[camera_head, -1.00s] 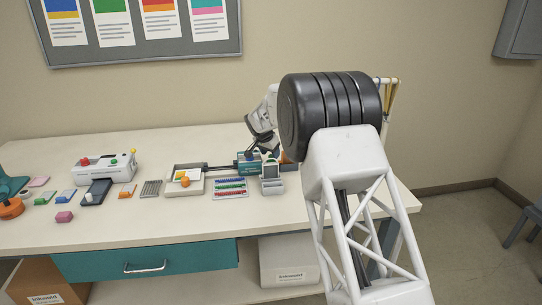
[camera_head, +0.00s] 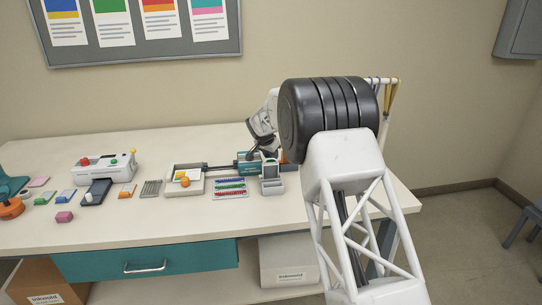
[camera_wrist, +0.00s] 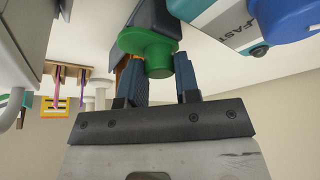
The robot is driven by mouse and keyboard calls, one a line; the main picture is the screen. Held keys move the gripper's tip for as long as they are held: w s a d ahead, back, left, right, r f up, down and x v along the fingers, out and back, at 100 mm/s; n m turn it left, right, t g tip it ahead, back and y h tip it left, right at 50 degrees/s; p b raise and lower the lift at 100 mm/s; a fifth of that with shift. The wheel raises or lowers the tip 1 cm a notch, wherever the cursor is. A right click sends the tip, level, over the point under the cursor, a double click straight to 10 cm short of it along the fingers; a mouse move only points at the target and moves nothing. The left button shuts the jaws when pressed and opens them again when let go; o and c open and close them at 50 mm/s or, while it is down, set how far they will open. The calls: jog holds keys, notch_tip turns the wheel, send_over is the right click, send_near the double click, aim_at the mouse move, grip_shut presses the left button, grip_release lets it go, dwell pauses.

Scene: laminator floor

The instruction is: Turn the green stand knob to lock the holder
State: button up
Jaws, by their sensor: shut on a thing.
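The green stand knob (camera_wrist: 158,50) sits between the two blue fingers of my gripper (camera_wrist: 160,80) in the wrist view. The fingers are shut on the knob's narrower part, with its wide flange behind. A dark grey body (camera_wrist: 150,18) is next to the knob, probably part of the stand. In the head view my gripper is over the right part of the bench, largely hidden behind my arm. The knob cannot be made out clearly there. A grey holder-like unit (camera_head: 271,182) stands just below the gripper.
A teal device (camera_head: 247,165) with a rod to a white tray (camera_head: 169,184) is left of the gripper. A white machine (camera_head: 103,167) and several small coloured blocks are farther left. Yellow bands (camera_head: 390,95) hang at the right.

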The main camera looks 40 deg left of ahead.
jog(key=shift+n, duration=0.5)
jog(key=n+y, duration=0.1)
jog(key=n, duration=0.2)
jog(key=shift+d+n+y, duration=0.1)
jog(key=shift+n+y, duration=0.2)
jog(key=shift+y, duration=0.1)
jog(key=n+g+y, duration=0.1)
jog(key=n, duration=0.5)
jog(key=n+g+y, duration=0.1)
jog(key=n, duration=0.1)
jog(key=shift+w+n+g, duration=0.1)
jog(key=shift+n+g, duration=0.2)
jog(key=shift+n, duration=0.1)
jog(key=shift+w+n+g+y, duration=0.15)
jog(key=shift+n+g, duration=0.3)
jog(key=shift+n, duration=0.65)
jog(key=shift+s+n+g+y, duration=0.1)
jog(key=shift+n+g+y, duration=0.25)
jog(key=shift+n, duration=0.75)
jog(key=o, duration=0.9)
